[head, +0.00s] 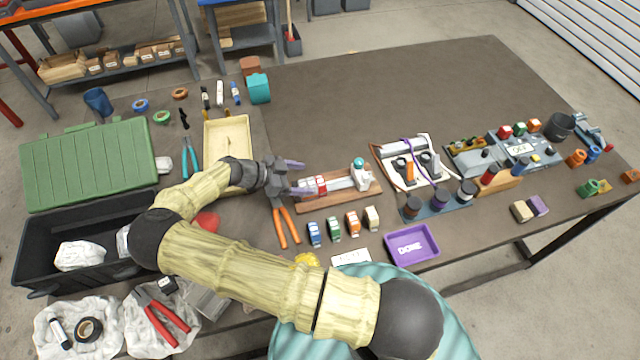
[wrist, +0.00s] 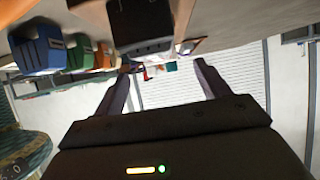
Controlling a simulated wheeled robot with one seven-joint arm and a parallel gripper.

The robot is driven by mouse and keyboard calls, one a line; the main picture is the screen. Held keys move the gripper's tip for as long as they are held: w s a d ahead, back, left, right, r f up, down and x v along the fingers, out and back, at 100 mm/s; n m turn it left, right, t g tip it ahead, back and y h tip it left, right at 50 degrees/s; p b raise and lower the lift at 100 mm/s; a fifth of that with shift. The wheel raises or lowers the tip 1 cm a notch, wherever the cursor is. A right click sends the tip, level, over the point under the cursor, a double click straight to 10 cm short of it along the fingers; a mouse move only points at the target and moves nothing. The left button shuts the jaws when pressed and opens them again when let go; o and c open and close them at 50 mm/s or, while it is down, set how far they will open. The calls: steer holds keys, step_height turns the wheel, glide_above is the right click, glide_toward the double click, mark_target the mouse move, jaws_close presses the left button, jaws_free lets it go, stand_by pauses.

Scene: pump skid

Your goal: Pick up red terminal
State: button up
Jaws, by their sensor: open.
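A small red-and-white block (head: 317,185), which looks like the red terminal, sits at the left end of a pale rail on a wooden board (head: 340,196). My gripper (head: 300,177) is open, just left of this block and pointing right along the rail. Whether the block is between the fingertips cannot be told. In the wrist view, the open fingers (wrist: 163,70) are empty in the visible gap, and a dark block (wrist: 140,30) looms close above them. Small red and white shapes show farther off between the fingers, too small to identify.
Blue (head: 314,234), green (head: 333,228), orange (head: 352,222) and beige (head: 371,217) blocks stand in front of the board. Orange-handled pliers (head: 283,225) lie nearby left. A purple tray (head: 412,244) is at front right. The table's back (head: 400,85) is clear.

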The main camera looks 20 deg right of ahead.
mark_target(318, 181)
steer(key=shift+s+d+f+p, duration=0.1)
steer(key=shift+d+p, duration=0.35)
steer(key=shift+p, duration=0.05)
steer(key=p+x, duration=0.2)
steer(key=x, duration=0.1)
steer(key=shift+s+d, duration=0.1)
steer(key=shift+d, duration=0.1)
steer(key=shift+d+f, duration=0.35)
steer(key=shift+f, duration=0.05)
steer(key=c, duration=1)
steer(key=shift+c, duration=0.2)
steer(key=shift+r, duration=0.1)
step_height(318, 181, up, 10)
steer(key=p, duration=0.3)
steer(key=shift+p, duration=0.3)
